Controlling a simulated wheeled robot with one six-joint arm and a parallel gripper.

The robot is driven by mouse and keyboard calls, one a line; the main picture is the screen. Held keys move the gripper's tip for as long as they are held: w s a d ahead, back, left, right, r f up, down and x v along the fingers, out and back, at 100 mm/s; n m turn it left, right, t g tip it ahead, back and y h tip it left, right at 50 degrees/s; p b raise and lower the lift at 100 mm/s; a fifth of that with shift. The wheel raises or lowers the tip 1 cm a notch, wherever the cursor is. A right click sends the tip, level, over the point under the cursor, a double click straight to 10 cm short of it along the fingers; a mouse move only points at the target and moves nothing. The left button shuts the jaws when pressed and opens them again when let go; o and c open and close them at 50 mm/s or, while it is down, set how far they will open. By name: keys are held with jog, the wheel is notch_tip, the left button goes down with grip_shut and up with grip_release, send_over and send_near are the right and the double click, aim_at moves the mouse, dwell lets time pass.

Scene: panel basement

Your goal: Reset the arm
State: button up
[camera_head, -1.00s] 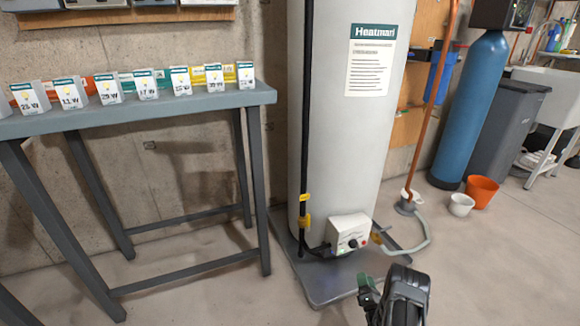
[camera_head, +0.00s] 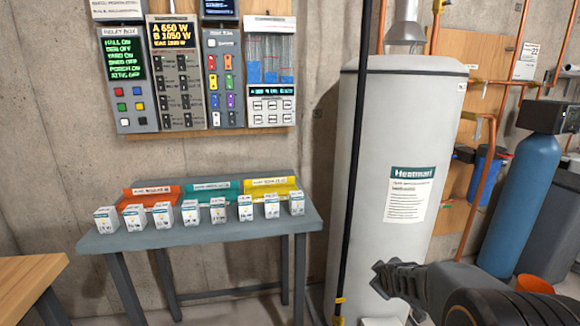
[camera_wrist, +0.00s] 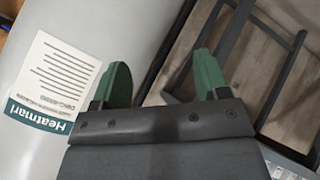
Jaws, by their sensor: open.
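My gripper (camera_head: 384,280) shows at the lower right of the head view, in front of the lower part of a tall white water heater (camera_head: 376,150). It points to the left and holds nothing. In the wrist view my gripper (camera_wrist: 160,80) has its two green fingers spread apart with nothing between them. The heater also shows in the wrist view (camera_wrist: 60,25), with its Heatmart label (camera_wrist: 52,82) turned nearly upside down.
A grey table (camera_head: 200,236) bears several small white boxes and orange, teal and yellow trays. Panels with switches and displays (camera_head: 200,75) hang on the wall above. A wooden tabletop (camera_head: 25,285) is at lower left. A blue tank (camera_head: 522,200) and an orange bucket (camera_head: 534,284) stand at right.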

jog(key=s+a+r+m+g+y+p, duration=0.1)
jog(key=s+a+r+m+g+p, duration=0.1)
jog(key=s+a+r+p, duration=0.3)
jog(key=s+a+r+m+g+y+p, duration=0.1)
jog(key=s+a+r+m+g+p, duration=0.2)
jog(key=s+r, duration=1)
jog(key=s+a+m+p, duration=0.2)
jog(key=s+p, duration=0.1)
jog(key=s, duration=0.1)
jog(key=shift+m, duration=0.3)
jog(key=shift+r, duration=0.1)
